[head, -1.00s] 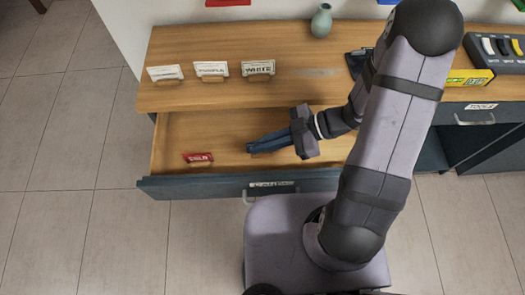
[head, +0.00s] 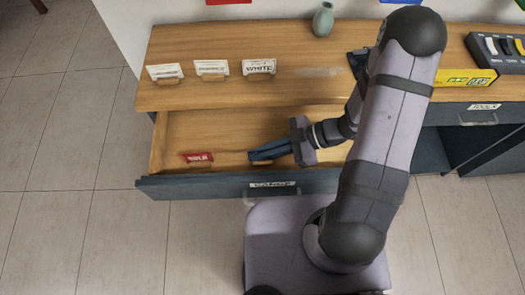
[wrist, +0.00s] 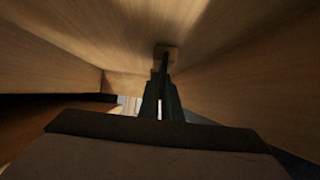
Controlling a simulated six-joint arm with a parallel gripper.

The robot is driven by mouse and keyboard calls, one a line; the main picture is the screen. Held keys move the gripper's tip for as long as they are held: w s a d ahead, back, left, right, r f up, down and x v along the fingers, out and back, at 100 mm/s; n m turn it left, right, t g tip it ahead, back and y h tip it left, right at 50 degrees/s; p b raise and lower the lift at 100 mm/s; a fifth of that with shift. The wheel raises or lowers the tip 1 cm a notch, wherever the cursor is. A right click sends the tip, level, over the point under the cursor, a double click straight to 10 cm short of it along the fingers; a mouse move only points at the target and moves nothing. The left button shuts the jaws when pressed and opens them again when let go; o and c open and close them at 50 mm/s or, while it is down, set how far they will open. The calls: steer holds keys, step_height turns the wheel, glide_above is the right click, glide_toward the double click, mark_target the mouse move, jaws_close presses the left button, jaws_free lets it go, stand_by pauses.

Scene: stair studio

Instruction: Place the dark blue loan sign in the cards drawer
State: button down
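The cards drawer (head: 225,187) is pulled open below the desk top; its front label is too blurred to read. My gripper (head: 254,155) reaches into it from the right, low over the wooden floor. In the wrist view my gripper (wrist: 162,82) has its fingers close together on a thin dark sign (wrist: 163,62) with a small wooden foot (wrist: 167,52). The foot appears at or very near the drawer floor. The sign's face and lettering are hidden; in the head view it blends with the dark fingers.
Three white signs (head: 259,67) stand along the desk top above. A green vase (head: 323,20), a yellow box (head: 466,79) and a switch panel (head: 497,48) are farther back and right.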

steer(key=shift+f, duration=0.15)
steer(key=c, duration=2)
jaws_free()
steer(key=shift+r, duration=0.2)
steer(key=p+v, duration=0.1)
steer(key=v, duration=1.1)
